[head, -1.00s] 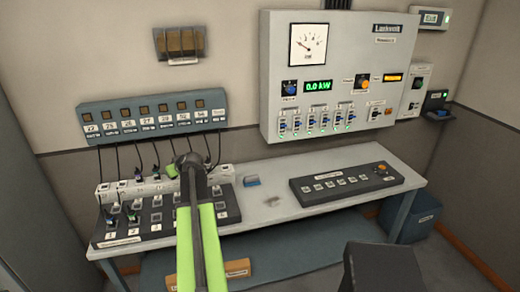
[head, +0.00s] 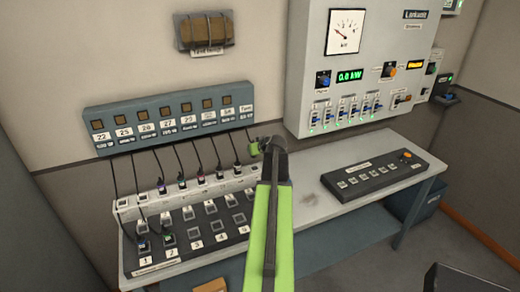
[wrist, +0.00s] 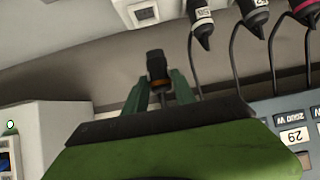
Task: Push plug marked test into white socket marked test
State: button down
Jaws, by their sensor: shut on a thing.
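My gripper (head: 258,149) is at the right end of the white socket strip (head: 154,205), in front of the wall. In the wrist view, my gripper (wrist: 157,90) is shut on a dark plug (wrist: 156,66) with an orange band. A white socket (wrist: 143,12) with a small label lies beyond the plug tip, apart from it in the picture. I cannot read a test mark on the plug or socket. In the head view, my arm and gripper hide the held plug and the strip's right end.
Several corded plugs hang from the blue-grey wall box (head: 170,122) to the strip; three show close by in the wrist view (wrist: 255,15). A dark numbered panel (head: 205,241) lies in front. A fader desk (head: 365,175) and a wall cabinet (head: 365,80) stand to the right.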

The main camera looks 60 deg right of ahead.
jog(key=shift+d+f, duration=0.2)
notch_tip(320, 180, down, 5)
jog(key=b, duration=0.5)
jog(key=shift+s+a+f, duration=0.1)
jog(key=shift+s+b, duration=0.1)
jog(key=shift+b, duration=0.35)
jog(key=shift+f+b, duration=0.9)
jog(key=shift+b, duration=0.05)
dwell(1.0)
dwell(0.5)
jog(key=c, duration=0.9)
grip_release()
jog(key=shift+c, duration=0.2)
